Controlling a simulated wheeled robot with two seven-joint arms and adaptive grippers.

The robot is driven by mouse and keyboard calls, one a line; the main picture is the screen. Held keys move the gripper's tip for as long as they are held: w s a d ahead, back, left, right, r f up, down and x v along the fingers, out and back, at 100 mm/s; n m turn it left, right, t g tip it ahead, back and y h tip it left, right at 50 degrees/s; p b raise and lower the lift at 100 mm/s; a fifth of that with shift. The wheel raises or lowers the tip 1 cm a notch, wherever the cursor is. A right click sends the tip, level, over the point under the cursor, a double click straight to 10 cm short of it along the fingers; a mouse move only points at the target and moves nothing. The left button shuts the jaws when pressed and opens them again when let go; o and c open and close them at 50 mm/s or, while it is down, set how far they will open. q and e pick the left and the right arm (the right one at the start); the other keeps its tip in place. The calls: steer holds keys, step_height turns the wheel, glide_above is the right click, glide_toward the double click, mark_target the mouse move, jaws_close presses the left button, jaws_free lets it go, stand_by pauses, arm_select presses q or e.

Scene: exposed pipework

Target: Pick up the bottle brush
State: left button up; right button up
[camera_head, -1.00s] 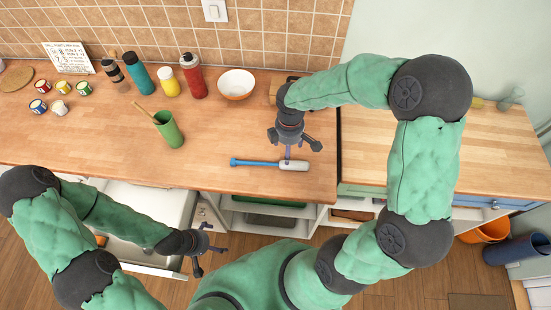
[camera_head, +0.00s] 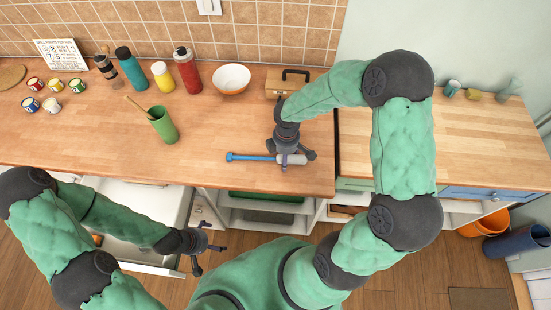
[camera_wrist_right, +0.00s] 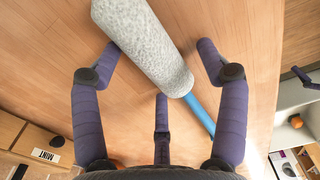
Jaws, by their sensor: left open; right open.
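The bottle brush has a blue handle (camera_head: 247,157) and a pale grey head (camera_head: 298,159). It lies on the wooden counter near its front edge, handle to the left. My right gripper (camera_head: 293,158) is open just above the head end. In the right wrist view, the speckled grey head (camera_wrist_right: 143,45) runs between the open fingers of the right gripper (camera_wrist_right: 160,75), and the blue handle (camera_wrist_right: 200,115) passes close to one finger; contact cannot be told. My left gripper (camera_head: 207,248) is open and empty, low at the left, in front of the counter.
A green cup (camera_head: 163,127) with a stick stands left of the brush. A white bowl (camera_head: 231,79), a red bottle (camera_head: 187,72), a yellow bottle (camera_head: 163,76) and a wooden box (camera_head: 282,92) stand behind. The counter's front edge is close to the brush.

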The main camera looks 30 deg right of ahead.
steer(key=c, duration=1.3)
steer(key=shift+o, duration=0.2)
steer(key=shift+r, duration=0.1)
